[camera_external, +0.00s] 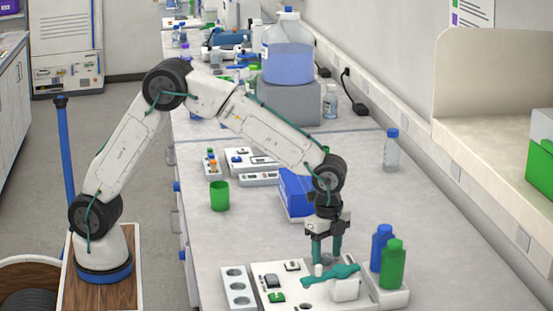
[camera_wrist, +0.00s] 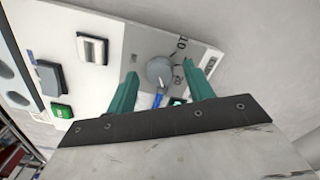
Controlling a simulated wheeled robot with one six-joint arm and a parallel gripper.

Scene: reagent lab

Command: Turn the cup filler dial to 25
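A blue strip shows just below the dial, between my fingers. My gripper (camera_wrist: 162,75) is open, with one teal finger on each side of the dial and gaps visible in this view. In the external view my gripper (camera_external: 326,254) points down over the white panel (camera_external: 345,302); the dial there is hard to make out.
A teal part (camera_external: 332,276) lies by my fingers.

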